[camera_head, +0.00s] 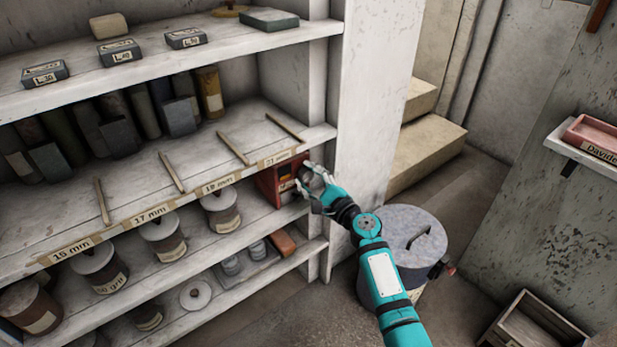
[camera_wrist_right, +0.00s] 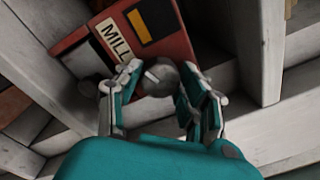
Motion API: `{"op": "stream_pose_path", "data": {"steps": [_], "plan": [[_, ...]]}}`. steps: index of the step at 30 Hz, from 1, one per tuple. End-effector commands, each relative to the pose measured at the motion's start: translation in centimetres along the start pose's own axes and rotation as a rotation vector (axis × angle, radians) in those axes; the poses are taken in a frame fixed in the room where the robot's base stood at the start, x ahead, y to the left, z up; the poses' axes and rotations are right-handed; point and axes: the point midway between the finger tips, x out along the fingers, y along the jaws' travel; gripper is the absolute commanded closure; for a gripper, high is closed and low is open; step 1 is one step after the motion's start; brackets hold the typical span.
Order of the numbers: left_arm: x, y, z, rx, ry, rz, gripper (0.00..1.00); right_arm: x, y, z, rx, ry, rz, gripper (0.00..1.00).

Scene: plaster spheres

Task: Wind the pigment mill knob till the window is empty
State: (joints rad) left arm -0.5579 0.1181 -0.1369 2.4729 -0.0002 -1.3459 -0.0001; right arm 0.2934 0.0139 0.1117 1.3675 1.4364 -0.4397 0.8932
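The pigment mill is a red box (camera_head: 268,186) at the right end of the middle shelf. In the right wrist view the mill (camera_wrist_right: 178,47) shows a pale label reading MILL and a dark window (camera_wrist_right: 158,18) with a yellow-orange band along one side. The grey round knob (camera_wrist_right: 163,78) sticks out of the mill's face. My right gripper (camera_head: 311,186) is at the mill's face. In the wrist view its fingers (camera_wrist_right: 160,83) stand on either side of the knob, tips close to it; whether both touch is unclear. My left gripper is not in view.
The shelf's white upright (camera_head: 372,90) stands just right of the mill. A grey lidded drum (camera_head: 412,235) is on the floor beside my right arm. A wooden crate (camera_head: 535,325) lies at bottom right.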

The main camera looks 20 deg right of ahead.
Motion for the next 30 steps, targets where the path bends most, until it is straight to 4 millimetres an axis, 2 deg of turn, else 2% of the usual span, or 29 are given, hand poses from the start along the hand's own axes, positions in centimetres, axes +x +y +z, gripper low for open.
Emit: {"op": "stream_pose_path", "data": {"steps": [1,4,14,17,30], "plan": [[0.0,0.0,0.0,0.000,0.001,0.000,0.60,0.0,-0.1,-0.1,-0.001,0.001,-0.001,0.53],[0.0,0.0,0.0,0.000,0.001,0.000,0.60,0.0,0.0,0.0,-0.001,0.000,0.000,0.39],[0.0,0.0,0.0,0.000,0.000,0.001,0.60,-0.4,0.0,0.0,-0.002,0.000,0.001,0.39],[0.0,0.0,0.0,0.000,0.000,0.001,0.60,-1.5,0.1,-0.1,-0.002,0.001,0.002,0.39],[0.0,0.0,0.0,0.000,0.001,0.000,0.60,-10.2,0.0,-0.1,-0.003,0.001,0.002,0.39]]}}
